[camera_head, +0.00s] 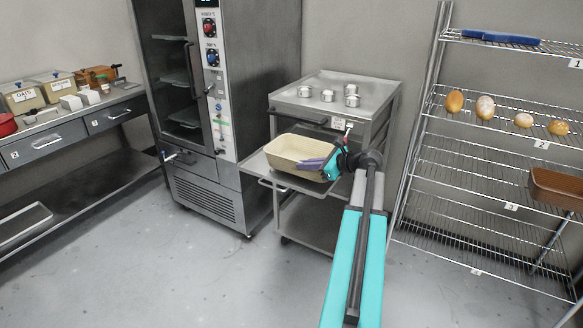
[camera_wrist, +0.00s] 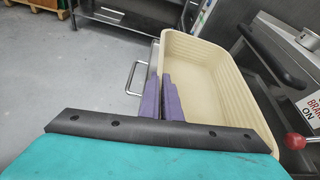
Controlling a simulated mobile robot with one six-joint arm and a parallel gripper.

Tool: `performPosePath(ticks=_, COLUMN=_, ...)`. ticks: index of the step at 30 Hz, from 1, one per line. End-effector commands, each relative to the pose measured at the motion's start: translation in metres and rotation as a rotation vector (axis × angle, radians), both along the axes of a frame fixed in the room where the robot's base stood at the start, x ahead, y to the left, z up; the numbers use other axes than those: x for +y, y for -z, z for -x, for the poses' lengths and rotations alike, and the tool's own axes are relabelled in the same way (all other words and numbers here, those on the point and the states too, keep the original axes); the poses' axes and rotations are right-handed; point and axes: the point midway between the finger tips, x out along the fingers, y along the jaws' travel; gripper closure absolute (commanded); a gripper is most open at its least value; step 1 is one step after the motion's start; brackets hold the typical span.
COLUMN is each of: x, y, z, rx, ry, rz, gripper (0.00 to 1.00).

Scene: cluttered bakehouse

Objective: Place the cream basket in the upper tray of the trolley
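The cream basket (camera_head: 290,147), a ribbed open bin, is at the trolley's (camera_head: 385,90) pulled-out upper tray (camera_head: 256,163). It appears level on or just over the tray; any gap underneath is hidden. My gripper (camera_head: 312,163) reaches it from the right, its purple fingers at the basket's near rim. In the wrist view the basket (camera_wrist: 215,62) lies ahead of my gripper (camera_wrist: 165,98). The fingers are close together with the basket's left wall between them, one inside and one outside. The tray's handle (camera_wrist: 137,78) shows to the left.
Several metal tins (camera_head: 328,95) stand on the trolley top. An oven (camera_head: 205,110) stands left of the trolley. A wire rack (camera_head: 480,150) with bread and a brown bin (camera_head: 556,188) stands right. A bench (camera_head: 75,130) is far left. The middle floor is clear.

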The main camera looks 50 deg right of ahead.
Motion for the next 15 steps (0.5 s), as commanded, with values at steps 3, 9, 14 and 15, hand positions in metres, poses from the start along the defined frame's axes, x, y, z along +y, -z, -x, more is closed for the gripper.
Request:
performPosePath(ticks=3, x=-0.002, y=0.001, z=-0.024, rx=0.000, ry=-0.003, rz=-0.001, gripper=1.00)
performPosePath(ticks=9, x=-0.002, y=0.004, z=-0.056, rx=0.000, ry=-0.003, rz=0.000, gripper=1.00)
performPosePath(ticks=14, x=-0.002, y=0.006, z=-0.069, rx=0.000, ry=-0.001, rz=0.001, gripper=1.00)
performPosePath(ticks=15, x=-0.002, y=0.006, z=-0.070, rx=0.000, ry=-0.001, rz=0.001, gripper=1.00)
